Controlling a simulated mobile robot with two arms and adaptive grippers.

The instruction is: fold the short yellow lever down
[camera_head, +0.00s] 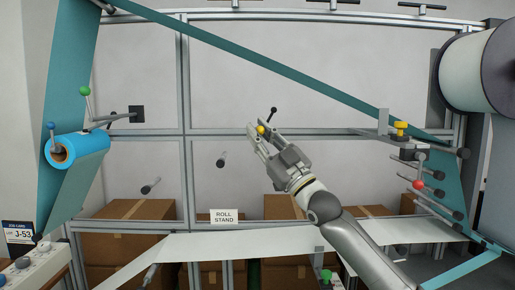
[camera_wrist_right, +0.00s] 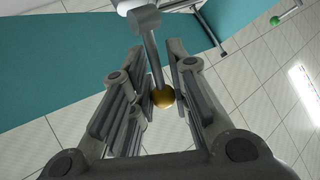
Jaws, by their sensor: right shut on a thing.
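The short yellow lever ends in a yellow ball (camera_head: 261,130) at the middle of the frame. In the right wrist view its grey rod runs from a grey block (camera_wrist_right: 144,20) to the yellow ball (camera_wrist_right: 163,99), which sits between the fingers. My right gripper (camera_head: 255,132) reaches up from the lower right and is shut on the lever at its ball. The gripper's fingers (camera_wrist_right: 163,75) also show in the wrist view. The lever's rod and mount are mostly hidden by the gripper in the head view. My left gripper is out of view.
A black-knobbed lever (camera_head: 272,114) stands just above the gripper. A teal web (camera_head: 270,65) slants across above. A blue roll (camera_head: 80,157) and green-knobbed lever (camera_head: 86,92) are at left. A yellow knob (camera_head: 401,126) and red ball (camera_head: 418,185) are at right.

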